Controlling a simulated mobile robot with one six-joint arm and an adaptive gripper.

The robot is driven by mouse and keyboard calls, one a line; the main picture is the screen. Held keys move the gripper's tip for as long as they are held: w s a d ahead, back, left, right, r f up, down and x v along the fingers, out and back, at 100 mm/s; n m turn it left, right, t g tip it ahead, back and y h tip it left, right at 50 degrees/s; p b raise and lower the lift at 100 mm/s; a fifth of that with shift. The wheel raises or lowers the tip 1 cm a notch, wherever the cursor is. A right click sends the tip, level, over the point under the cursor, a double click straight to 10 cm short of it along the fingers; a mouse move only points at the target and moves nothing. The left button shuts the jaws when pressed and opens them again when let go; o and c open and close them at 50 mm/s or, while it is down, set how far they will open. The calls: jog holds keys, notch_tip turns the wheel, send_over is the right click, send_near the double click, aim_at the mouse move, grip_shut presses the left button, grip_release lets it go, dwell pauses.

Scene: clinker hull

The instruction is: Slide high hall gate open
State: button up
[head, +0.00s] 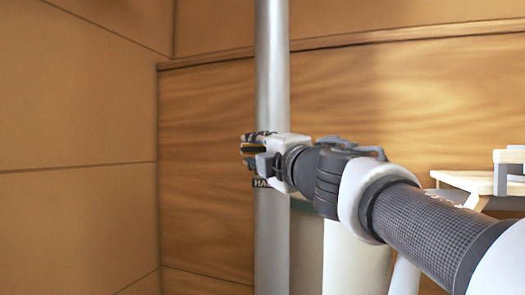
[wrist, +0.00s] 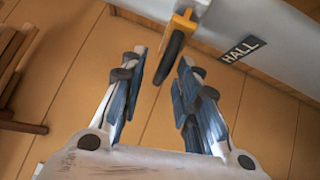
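A tall silver-grey post (head: 272,75) bearing the HALL label stands upright in the head view. It also crosses the top of the wrist view (wrist: 215,28), with the HALL label (wrist: 241,50) right of the handle. The handle has a yellow bracket and a dark grip (wrist: 170,58). My gripper (wrist: 160,70) is open, with the dark grip between its fingertips and a visible gap on each side. In the head view my gripper (head: 249,149) is at the post and hides part of the label. Its fingers hide most of the handle there.
Wood-panelled walls (head: 215,120) meet in a corner left of the post. A pale drum-like thing (head: 350,262) stands behind my arm. A light-topped shelf or table (head: 478,182) is at the right. Brown wooden slats (wrist: 14,80) show at the left of the wrist view.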

jog(key=shift+c, duration=0.2)
grip_shut()
dwell(0.5)
